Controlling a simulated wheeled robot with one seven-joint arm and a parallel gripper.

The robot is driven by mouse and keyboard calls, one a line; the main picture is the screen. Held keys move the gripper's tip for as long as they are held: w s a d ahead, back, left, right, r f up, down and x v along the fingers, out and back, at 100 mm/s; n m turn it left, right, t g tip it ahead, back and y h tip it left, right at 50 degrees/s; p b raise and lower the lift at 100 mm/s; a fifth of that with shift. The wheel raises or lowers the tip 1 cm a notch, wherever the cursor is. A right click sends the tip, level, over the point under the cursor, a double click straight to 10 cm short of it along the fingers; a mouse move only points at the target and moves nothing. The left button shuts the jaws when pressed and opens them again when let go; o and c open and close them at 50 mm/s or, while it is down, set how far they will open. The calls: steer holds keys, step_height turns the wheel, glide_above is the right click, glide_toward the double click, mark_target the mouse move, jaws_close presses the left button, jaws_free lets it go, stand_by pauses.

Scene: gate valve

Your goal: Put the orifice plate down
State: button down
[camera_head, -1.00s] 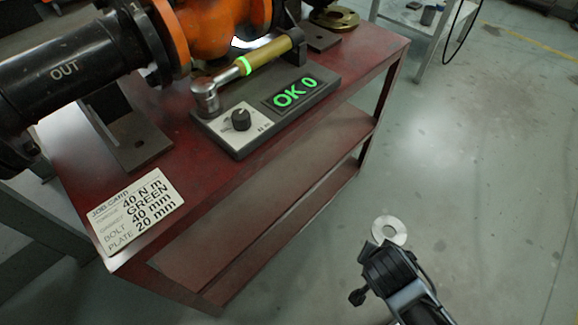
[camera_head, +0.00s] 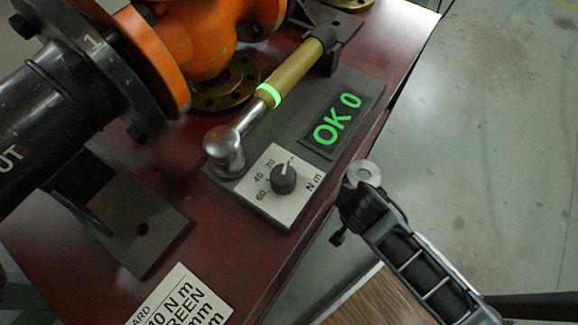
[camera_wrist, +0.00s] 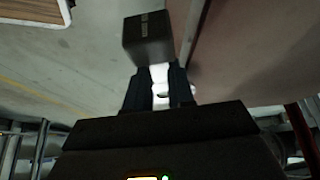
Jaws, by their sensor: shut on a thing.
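The orifice plate (camera_head: 363,172) is a pale metal disc with a central hole. My gripper (camera_head: 357,188) is shut on its edge and holds it in the air, just right of the red bench's front edge in the head view. In the wrist view the plate (camera_wrist: 160,78) is a bright patch between the two dark fingers (camera_wrist: 160,88), mostly hidden by them. The plate appears apart from the bench top.
On the red bench (camera_head: 225,262) stand a torque tester (camera_head: 318,135) reading OK 0, a torque wrench (camera_head: 290,78), a job card (camera_head: 185,300), and an orange valve (camera_head: 200,40) with black pipe. Grey floor (camera_head: 480,150) is clear at right.

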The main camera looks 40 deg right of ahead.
steer(key=w+a+b, duration=0.1)
steer(key=w, duration=0.3)
steer(key=w+a+b, duration=0.1)
steer(key=w, duration=0.3)
steer(key=w+a+b, duration=0.1)
steer(key=w+a, duration=0.1)
steer(key=w, duration=0.2)
steer(key=w+b, duration=0.1)
steer(key=w, duration=0.1)
steer(key=w+a, duration=0.1)
steer(key=w, duration=0.1)
steer(key=shift+w+a+f+b, duration=0.15)
steer(key=shift+w+b, duration=0.05)
steer(key=shift+b, duration=0.2)
steer(key=shift+s+f, duration=0.15)
steer(key=shift+s, duration=0.05)
steer(key=shift+f, duration=0.15)
steer(key=c, duration=1)
jaws_free()
